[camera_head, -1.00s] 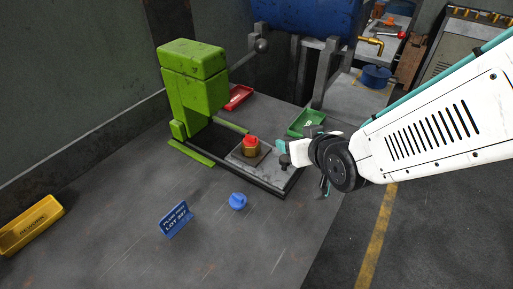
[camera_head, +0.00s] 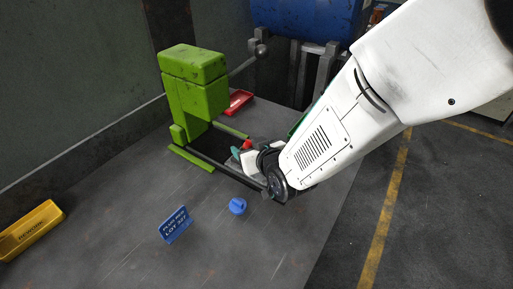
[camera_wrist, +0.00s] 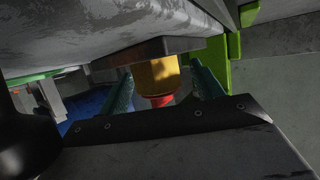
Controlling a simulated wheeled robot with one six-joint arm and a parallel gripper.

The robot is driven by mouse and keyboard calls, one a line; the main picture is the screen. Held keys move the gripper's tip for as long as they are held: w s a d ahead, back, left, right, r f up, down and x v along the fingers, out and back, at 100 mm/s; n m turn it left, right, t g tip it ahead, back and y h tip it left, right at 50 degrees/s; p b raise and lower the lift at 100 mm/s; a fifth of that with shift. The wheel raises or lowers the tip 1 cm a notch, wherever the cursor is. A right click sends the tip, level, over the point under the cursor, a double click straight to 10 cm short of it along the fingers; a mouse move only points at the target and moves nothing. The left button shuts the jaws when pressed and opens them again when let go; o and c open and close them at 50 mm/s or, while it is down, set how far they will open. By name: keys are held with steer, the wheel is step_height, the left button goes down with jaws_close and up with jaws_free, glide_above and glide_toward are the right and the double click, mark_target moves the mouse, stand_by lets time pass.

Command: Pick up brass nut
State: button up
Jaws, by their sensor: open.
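The brass nut (camera_wrist: 160,73) is in the wrist view, which is turned over, against a dark plate (camera_wrist: 150,50). A red piece (camera_wrist: 160,100) is fitted on its end; its red top (camera_head: 247,144) also shows in the head view. My gripper (camera_wrist: 165,84) is open, with one teal finger on each side of the nut and a visible gap at the sides. In the head view my gripper (camera_head: 238,152) is at the press base, and my wrist hides most of the nut and plate.
The green press (camera_head: 195,85) stands just left of my gripper. A blue knobbed part (camera_head: 237,206) and a blue lot sign (camera_head: 176,225) are on the table in front. A red tray (camera_head: 239,101) lies behind the press and a yellow bin (camera_head: 30,230) at far left.

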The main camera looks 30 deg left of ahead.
steer(key=c, duration=1.4)
steer(key=shift+r, duration=0.1)
